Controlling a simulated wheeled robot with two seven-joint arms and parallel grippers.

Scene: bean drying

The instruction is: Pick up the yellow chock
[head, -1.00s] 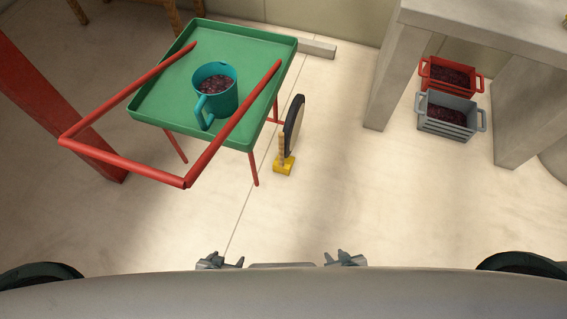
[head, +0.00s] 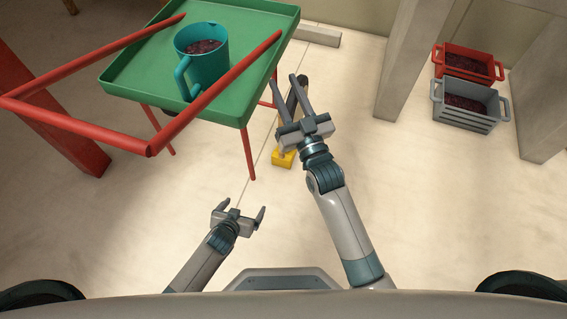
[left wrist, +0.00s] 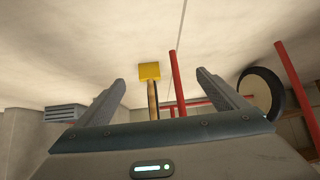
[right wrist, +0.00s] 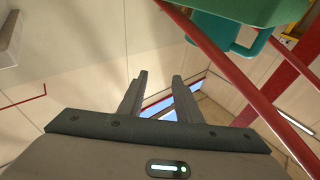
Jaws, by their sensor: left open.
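The wheelbarrow's green tray (head: 125,82) holds a teal jug (head: 207,68) of beans; its red handles (head: 75,130) extend toward the left. A red crate (head: 440,60) and a grey crate (head: 468,119) stand at the right between pale stone supports.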

